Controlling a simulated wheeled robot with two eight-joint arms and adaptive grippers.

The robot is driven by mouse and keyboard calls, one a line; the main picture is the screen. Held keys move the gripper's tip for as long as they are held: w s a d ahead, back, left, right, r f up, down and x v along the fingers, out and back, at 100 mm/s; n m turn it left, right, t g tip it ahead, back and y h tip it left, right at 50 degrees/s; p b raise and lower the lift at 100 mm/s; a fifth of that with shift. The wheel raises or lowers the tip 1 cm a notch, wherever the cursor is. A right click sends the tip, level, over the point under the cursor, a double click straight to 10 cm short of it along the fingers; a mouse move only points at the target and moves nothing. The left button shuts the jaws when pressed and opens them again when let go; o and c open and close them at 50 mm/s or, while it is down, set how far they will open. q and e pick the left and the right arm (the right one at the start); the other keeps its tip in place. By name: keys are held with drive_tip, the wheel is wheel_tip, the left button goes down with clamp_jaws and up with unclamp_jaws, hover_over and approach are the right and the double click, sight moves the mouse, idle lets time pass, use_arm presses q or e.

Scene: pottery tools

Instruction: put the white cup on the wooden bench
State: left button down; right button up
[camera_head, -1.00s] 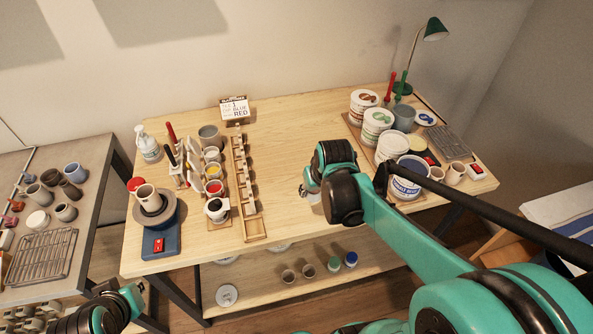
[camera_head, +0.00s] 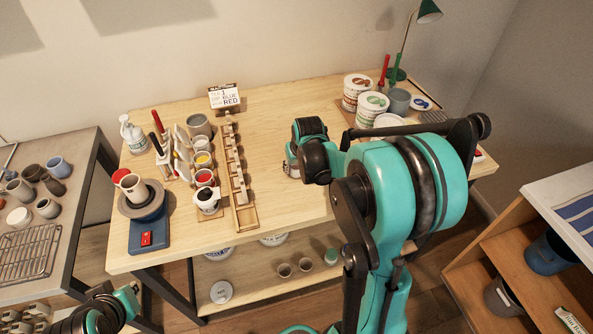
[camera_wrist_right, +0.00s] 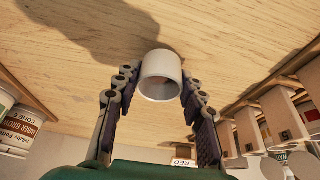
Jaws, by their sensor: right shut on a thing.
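The white cup (camera_wrist_right: 161,74) is between the two finger pads of my right gripper (camera_wrist_right: 158,92) in the right wrist view, with its open end towards the camera. The gripper is shut on it. Behind it is the pale wooden bench top (camera_wrist_right: 225,30), with a dark shadow beside the cup; I cannot tell whether they touch. In the head view my right gripper (camera_head: 291,168) is over the front middle of the wooden bench (camera_head: 275,125), and the cup is hidden or too small to make out. My left arm shows at the bottom left; its fingers are not clear.
A wooden rack (camera_head: 236,180) and several small paint pots stand left of my right gripper. A pottery wheel (camera_head: 145,215) is at the bench's left end. Tubs (camera_head: 373,110) stand at the right. A small sign (camera_head: 224,97) is at the back. The bench middle is clear.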

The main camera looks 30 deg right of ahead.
drive_tip(key=shift+f, duration=0.5)
drive_tip(key=shift+f, duration=0.15)
drive_tip(key=o, duration=1.2)
drive_tip(key=shift+c, duration=0.2)
